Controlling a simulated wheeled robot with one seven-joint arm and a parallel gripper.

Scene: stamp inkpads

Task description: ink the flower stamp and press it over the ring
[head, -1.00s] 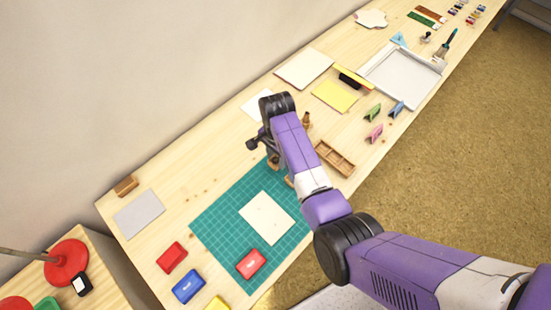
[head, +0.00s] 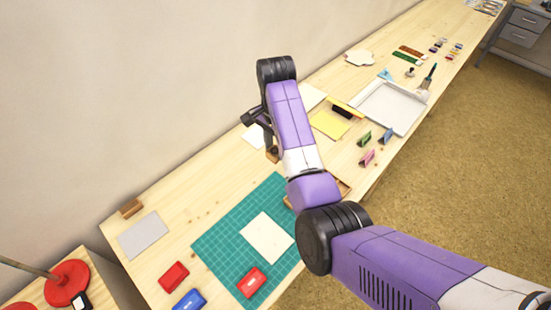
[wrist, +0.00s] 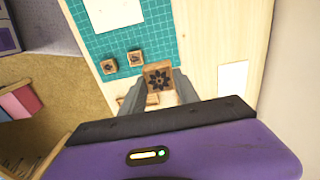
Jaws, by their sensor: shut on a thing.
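My gripper (wrist: 159,90) is shut on a wooden block stamp. Its dark flower face (wrist: 158,76) points toward the wrist camera. In the head view the stamp (head: 272,156) hangs below my gripper, apart from the table. Two other small wooden stamps, a left one (wrist: 109,66) and a right one (wrist: 135,57), stand on the green mat. A cream card (head: 267,238) lies on the mat; I cannot make out a ring on it. Inkpads lie near the front: a red one (head: 174,276), another red one on the mat (head: 251,282) and a blue one (head: 189,300), cut off by the frame.
The green cutting mat (head: 222,240) covers the near table. A wooden tray (head: 344,188) is mostly hidden behind my arm. Small coloured holders (head: 366,158) and a white tray (head: 392,108) stand farther right.

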